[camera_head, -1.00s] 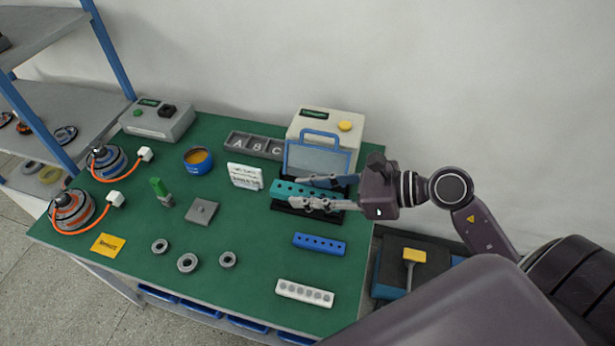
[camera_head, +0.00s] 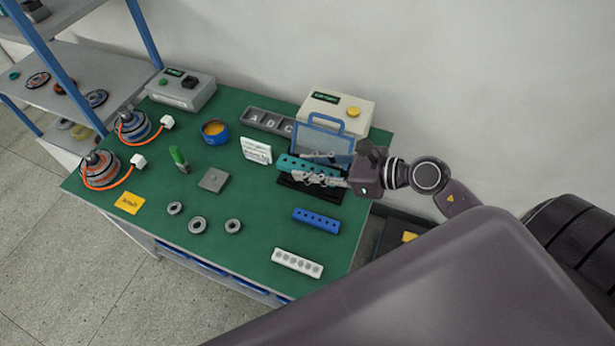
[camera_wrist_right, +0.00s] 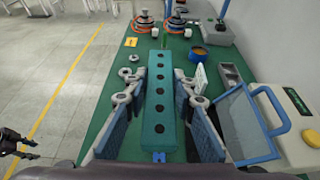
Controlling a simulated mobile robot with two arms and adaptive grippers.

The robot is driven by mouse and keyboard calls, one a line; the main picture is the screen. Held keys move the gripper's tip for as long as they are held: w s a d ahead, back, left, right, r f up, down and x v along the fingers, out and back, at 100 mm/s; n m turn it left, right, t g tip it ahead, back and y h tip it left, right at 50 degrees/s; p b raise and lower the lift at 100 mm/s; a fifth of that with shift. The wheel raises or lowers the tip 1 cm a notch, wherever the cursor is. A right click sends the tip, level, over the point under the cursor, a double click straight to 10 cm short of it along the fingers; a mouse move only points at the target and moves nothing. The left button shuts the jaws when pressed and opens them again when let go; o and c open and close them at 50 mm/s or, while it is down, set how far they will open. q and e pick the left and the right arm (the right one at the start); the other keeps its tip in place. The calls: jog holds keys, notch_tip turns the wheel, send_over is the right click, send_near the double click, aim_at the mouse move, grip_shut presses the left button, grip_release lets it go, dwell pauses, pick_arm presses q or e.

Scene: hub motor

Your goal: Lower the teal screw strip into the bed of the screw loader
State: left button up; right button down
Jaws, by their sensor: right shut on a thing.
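The teal screw strip (camera_head: 291,165) has a row of dark holes along its top. My right gripper (camera_wrist_right: 158,112) is shut on it, with one finger on each long side, and it points lengthwise away from the wrist. The screw loader (camera_head: 336,111) is a cream box with a yellow button and a blue-framed clear guard (camera_head: 323,146). The strip hangs in front of the guard, over the black bed (camera_head: 312,191), apparently apart from it. The strip and fingers hide part of the bed. A dark part that looks like my left gripper (camera_wrist_right: 18,146) shows at the wrist view's left edge.
A blue strip (camera_head: 317,221) and a white strip (camera_head: 297,262) lie nearer the table's front. A white sign (camera_head: 257,150) stands left of the held strip, and a grey lettered tray (camera_head: 267,121) lies behind it. The green mat between the strips and grey rings is clear.

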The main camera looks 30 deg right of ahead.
jog(key=w+d+b, duration=0.5)
jog(key=w+d, duration=0.3)
jog(key=w, duration=0.5)
jog(key=f+b, duration=1.8)
jog(key=f, duration=0.1)
jog(key=shift+s+d+f, duration=0.15)
jog(key=shift+s+f, duration=0.05)
jog(key=shift+f, duration=0.05)
jog(key=shift+f+b, duration=0.85)
jog(key=shift+b, duration=0.05)
jog(key=shift+f, duration=0.15)
jog(key=shift+s+f+b, duration=0.15)
jog(key=shift+f+b, duration=0.45)
jog(key=shift+b, duration=0.2)
jog(key=shift+f, duration=0.35)
jog(key=shift+d+b, duration=0.1)
jog(key=shift+b, duration=0.3)
